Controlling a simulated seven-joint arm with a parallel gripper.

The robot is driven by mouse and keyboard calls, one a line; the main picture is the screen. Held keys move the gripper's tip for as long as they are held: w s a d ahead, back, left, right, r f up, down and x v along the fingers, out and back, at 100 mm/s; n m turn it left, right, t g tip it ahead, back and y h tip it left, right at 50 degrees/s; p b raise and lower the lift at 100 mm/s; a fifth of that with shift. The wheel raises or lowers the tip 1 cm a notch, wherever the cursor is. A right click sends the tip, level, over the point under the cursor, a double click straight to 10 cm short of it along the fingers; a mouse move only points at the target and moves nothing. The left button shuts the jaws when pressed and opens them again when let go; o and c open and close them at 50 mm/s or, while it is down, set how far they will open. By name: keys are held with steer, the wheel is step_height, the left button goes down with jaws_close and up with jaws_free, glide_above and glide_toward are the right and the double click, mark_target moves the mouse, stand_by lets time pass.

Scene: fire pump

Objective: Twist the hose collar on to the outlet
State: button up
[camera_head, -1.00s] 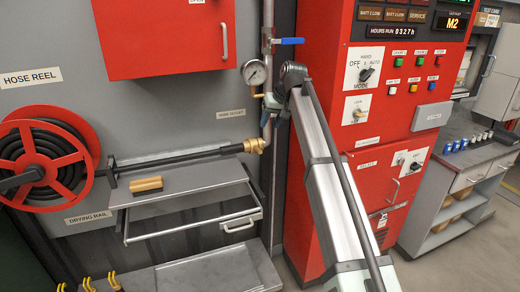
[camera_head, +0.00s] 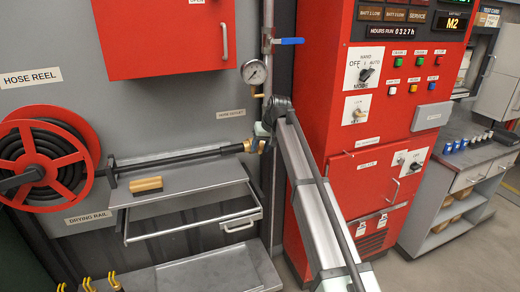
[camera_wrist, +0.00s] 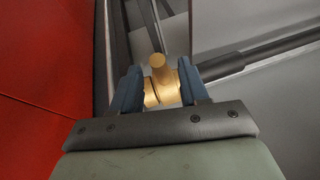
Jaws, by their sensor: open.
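The brass hose collar (camera_head: 249,146) is at the right end of the black hose (camera_head: 200,154), beside the vertical pipe under the gauge. In the wrist view, the brass collar (camera_wrist: 168,88) shows between the two blue fingers of my gripper (camera_wrist: 155,85). My gripper (camera_head: 262,136) is open around the brass fitting, with its fingers on either side. Part of the collar and the outlet end of the pipe are hidden by the gripper in the head view. I cannot tell whether the fingers touch the brass or whether the collar is threaded on.
A pressure gauge (camera_head: 255,72) and a blue-handled valve (camera_head: 288,41) sit above on the pipe. The red control cabinet (camera_head: 330,130) is close on the right. The hose reel (camera_head: 40,160) is at left.

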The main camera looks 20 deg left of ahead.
steer(key=shift+x, duration=0.75)
jaws_close()
